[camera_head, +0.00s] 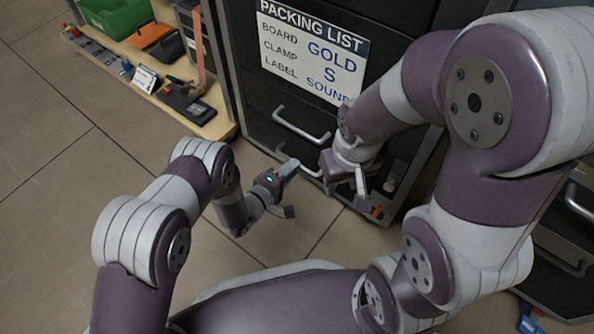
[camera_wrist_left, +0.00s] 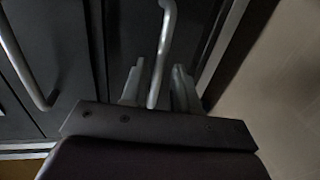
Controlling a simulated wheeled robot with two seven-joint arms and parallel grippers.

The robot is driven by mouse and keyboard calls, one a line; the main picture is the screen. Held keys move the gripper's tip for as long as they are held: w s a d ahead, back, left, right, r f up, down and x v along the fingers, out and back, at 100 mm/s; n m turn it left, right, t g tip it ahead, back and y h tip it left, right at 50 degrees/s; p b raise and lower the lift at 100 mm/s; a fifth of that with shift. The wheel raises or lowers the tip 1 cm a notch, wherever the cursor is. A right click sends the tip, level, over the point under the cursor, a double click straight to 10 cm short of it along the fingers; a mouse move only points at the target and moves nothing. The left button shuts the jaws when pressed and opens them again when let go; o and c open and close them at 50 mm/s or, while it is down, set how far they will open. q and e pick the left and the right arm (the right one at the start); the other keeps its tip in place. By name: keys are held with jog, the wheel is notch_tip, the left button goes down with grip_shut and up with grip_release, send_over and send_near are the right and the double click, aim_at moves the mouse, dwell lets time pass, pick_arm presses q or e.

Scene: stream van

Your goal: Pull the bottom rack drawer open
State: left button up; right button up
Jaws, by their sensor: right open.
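The dark rack (camera_head: 262,95) stands at the back with its drawer fronts facing me. Its bottom drawer handle (camera_head: 310,171), a grey bar, is partly hidden by my grippers in the head view. My left gripper (camera_head: 290,190) is at this handle with its fingers apart. In the left wrist view, the handle (camera_wrist_left: 166,35) runs down between the two open fingers (camera_wrist_left: 157,78). Whether either finger touches it is not clear. My right gripper (camera_head: 348,190) is open and empty, just right of the left one, in front of the rack's lower part.
A higher drawer handle (camera_head: 300,126) sits above, below a packing list sign (camera_head: 310,55). A low wooden shelf (camera_head: 215,122) with a green bin (camera_head: 115,15) and tools stands left. Another handled unit (camera_head: 575,205) is at right. The tiled floor (camera_head: 60,200) at left is clear.

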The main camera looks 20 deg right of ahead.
pick_arm(q)
jog(key=b+x, duration=0.1)
jog(key=x, duration=0.2)
jog(key=shift+w+d+f, duration=0.1)
jog(key=shift+w+d, duration=0.1)
pick_arm(e)
notch_tip(320, 180, down, 2)
jog(key=shift+f, duration=0.1)
